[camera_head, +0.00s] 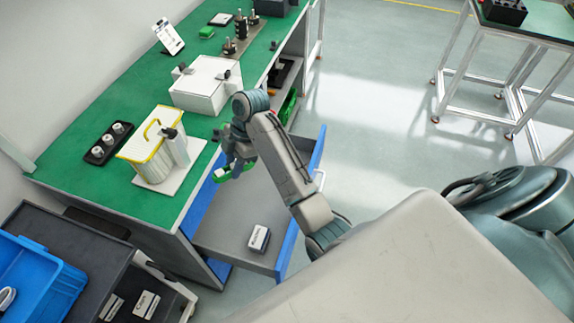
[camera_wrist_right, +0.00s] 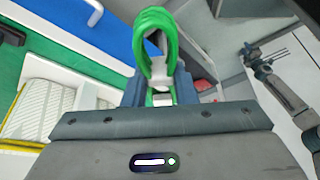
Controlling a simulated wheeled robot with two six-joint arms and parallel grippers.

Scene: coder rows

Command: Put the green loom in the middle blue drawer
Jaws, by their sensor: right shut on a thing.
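The green loom (camera_head: 222,174) is a looped bundle of green cable. My right gripper (camera_head: 236,160) is shut on it and holds it above the inner end of an open drawer (camera_head: 215,232), near the bench edge. In the right wrist view the loom (camera_wrist_right: 158,45) stands up as a loop between the fingers. The drawer has a grey floor and a blue front (camera_head: 287,247); I cannot tell which level it is. A small white and dark box (camera_head: 259,238) lies in it. Another arm with a gripper (camera_wrist_right: 255,62) shows in the right wrist view; its jaws are unclear.
The green bench top (camera_head: 75,160) carries a yellow-rimmed white bin (camera_head: 150,140), a white case (camera_head: 205,85) and a black tray of parts (camera_head: 108,142). A blue crate (camera_head: 35,285) stands at lower left. The drawer floor around the small box is clear.

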